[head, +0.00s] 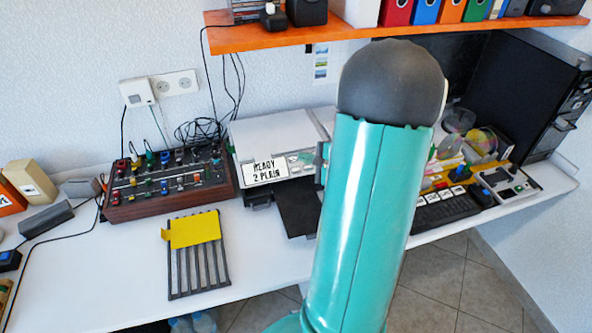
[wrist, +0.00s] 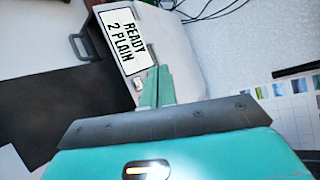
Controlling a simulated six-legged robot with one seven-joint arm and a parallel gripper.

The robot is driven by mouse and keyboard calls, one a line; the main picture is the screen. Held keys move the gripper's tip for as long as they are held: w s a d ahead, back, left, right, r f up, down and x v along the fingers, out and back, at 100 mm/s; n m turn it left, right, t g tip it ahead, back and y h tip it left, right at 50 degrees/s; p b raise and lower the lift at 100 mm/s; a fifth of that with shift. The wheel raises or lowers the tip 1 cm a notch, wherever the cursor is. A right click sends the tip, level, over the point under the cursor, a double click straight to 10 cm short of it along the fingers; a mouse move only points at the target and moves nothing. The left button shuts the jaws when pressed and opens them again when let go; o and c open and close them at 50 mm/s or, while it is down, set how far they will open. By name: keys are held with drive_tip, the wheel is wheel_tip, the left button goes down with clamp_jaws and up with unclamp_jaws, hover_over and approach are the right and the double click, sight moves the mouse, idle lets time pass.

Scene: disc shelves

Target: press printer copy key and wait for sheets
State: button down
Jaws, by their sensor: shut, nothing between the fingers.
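The printer (head: 272,128) is a white box on the desk, left of my arm in the head view. Its display (head: 265,171) reads "READY 2 PLAIN"; it also shows tilted in the wrist view (wrist: 125,40). The dark output tray (head: 298,210) juts out at the front, and its visible part is bare. My gripper (wrist: 158,88) is shut and empty, its teal fingers over the printer's front panel, just beside the display. Small pale keys (head: 300,160) sit right of the display. I cannot tell which is the copy key, or whether the fingertips touch one.
A mixer-like console (head: 168,180) with coloured knobs stands left of the printer. A yellow piece (head: 193,231) lies on a dark slatted rack (head: 197,270). An orange shelf (head: 300,35) with binders hangs above. A black keypad (head: 443,208) lies right of my arm. Bare desk shows at front left.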

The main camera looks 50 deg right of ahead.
sight(296, 170)
drive_tip(key=shift+w+d+f, duration=0.35)
drive_tip(key=shift+w+f, duration=0.25)
drive_tip(key=shift+f, duration=0.7)
drive_tip(key=shift+w+d+f, duration=0.3)
drive_tip(key=shift+w+f, duration=0.35)
drive_tip(key=shift+f, duration=0.6)
drive_tip(key=shift+w+d+f, duration=0.35)
drive_tip(key=shift+w+f, duration=0.25)
drive_tip(key=shift+f, duration=0.7)
drive_tip(key=shift+f, duration=0.15)
drive_tip(key=shift+w+f, duration=0.2)
drive_tip(key=shift+f, duration=0.05)
drive_tip(key=shift+w+d+f, duration=0.15)
drive_tip(key=shift+f, duration=0.2)
drive_tip(key=shift+s+a+r, duration=0.2)
drive_tip(key=shift+s+r, duration=0.15)
drive_tip(key=shift+r, duration=0.4)
